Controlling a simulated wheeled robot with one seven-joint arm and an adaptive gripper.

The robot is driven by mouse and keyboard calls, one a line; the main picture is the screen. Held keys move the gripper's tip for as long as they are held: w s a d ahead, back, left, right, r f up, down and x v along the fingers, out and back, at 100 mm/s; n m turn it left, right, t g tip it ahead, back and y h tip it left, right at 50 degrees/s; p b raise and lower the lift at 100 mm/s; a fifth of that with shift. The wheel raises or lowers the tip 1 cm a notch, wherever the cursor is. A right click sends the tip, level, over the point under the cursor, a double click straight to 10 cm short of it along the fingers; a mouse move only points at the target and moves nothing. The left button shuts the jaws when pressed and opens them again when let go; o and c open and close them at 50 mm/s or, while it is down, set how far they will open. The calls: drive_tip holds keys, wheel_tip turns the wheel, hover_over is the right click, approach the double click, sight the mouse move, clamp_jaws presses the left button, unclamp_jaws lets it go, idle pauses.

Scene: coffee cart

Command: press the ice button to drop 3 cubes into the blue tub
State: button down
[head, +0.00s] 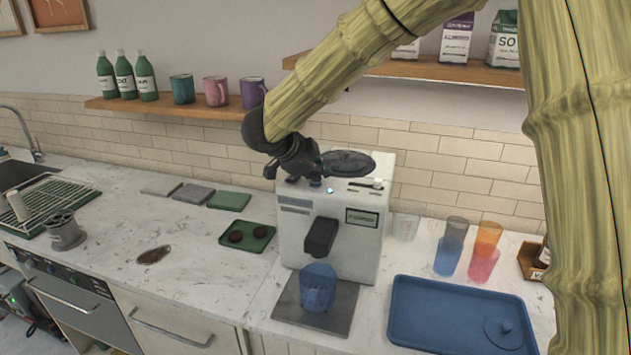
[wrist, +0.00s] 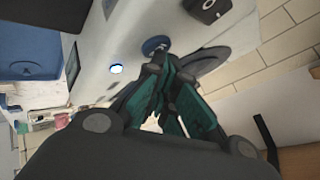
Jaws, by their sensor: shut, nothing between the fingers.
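The white dispensing machine (head: 296,240) stands on the counter, with a black spout on its front and a small labelled panel whose text I cannot read. The blue tub (head: 318,287) stands upright below the spout on a grey mat (head: 285,305). It is translucent, and I cannot make out any cubes in it. My gripper (head: 314,178) is shut and empty, low over the machine's top. In the wrist view my gripper's fingertips (wrist: 157,62) are close to a round blue button (wrist: 155,45); I cannot tell whether they touch it. A lit white-blue light (wrist: 116,68) is beside the button.
A blue tray (head: 410,335) lies right of the machine, with several coloured cups (head: 484,262) behind it. A green tray (head: 232,243) with dark round items is to the left. A shelf (head: 185,108) with mugs and bottles hangs behind. A dark disc (head: 348,163) sits above the machine's top.

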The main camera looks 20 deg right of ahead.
sight(319, 184)
drive_tip(key=shift+r+p, duration=0.95)
drive_tip(key=shift+p, duration=0.05)
wheel_tip(319, 184, up, 5)
drive_tip(key=p, duration=0.4)
drive_tip(key=shift+p, duration=0.3)
idle(1.8)
